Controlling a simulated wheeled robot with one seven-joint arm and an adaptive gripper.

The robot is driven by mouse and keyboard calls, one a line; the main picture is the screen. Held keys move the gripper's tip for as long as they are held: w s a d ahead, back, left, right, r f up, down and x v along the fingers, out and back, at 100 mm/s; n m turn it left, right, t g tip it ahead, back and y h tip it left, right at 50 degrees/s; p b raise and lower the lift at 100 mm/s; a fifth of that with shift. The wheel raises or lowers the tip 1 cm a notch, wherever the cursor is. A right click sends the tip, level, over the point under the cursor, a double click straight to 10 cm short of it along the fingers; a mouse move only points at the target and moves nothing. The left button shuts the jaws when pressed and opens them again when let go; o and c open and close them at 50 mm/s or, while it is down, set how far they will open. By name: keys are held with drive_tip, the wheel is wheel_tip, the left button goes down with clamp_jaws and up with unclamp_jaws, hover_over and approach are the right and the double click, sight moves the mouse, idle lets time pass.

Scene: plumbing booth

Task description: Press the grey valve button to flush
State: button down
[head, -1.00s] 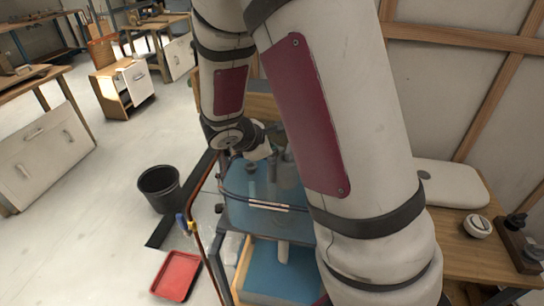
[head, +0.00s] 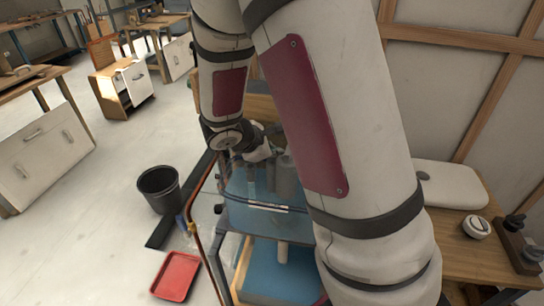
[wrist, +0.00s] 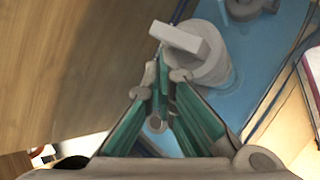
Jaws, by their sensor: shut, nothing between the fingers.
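A grey round valve part (wrist: 208,68) with a pale flat bar (wrist: 180,39) across it stands in blue water in the wrist view. I cannot tell which part of it is the button. My gripper (wrist: 162,82), with green-lined fingers, is shut and empty. Its tips appear just beside and above the valve part; I cannot tell whether they touch it. In the head view the clear tank (head: 236,216) with blue water stands below my gripper (head: 268,155), and my arm hides much of it.
Another grey round fitting (wrist: 245,8) sits in the tank. A copper pipe (head: 193,235) rises beside the tank. A black bucket (head: 159,190) and a red tray (head: 175,276) are on the floor to the left. A white lid (head: 450,185) lies on the bench at right.

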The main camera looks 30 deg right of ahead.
sight(274, 161)
drive_tip(key=shift+s+r, duration=0.1)
drive_tip(key=shift+r, duration=0.4)
drive_tip(key=shift+r+p, duration=2.2)
drive_tip(key=shift+r, duration=0.3)
drive_tip(key=shift+r, duration=0.1)
drive_tip(key=s+a+r+m+y, duration=0.4)
drive_tip(key=s+a+r+m, duration=0.2)
drive_tip(key=s, duration=0.7)
drive_tip(key=s+a+r+m+t+y, duration=0.1)
drive_tip(key=s+a+r+m+y, duration=0.3)
drive_tip(key=s, duration=0.9)
drive_tip(key=a+r+m, duration=0.3)
drive_tip(key=a+r, duration=0.2)
drive_tip(key=shift+s+r+y, duration=0.2)
drive_tip(key=shift+r+y, duration=0.1)
drive_tip(key=shift+r, duration=0.1)
idle(1.4)
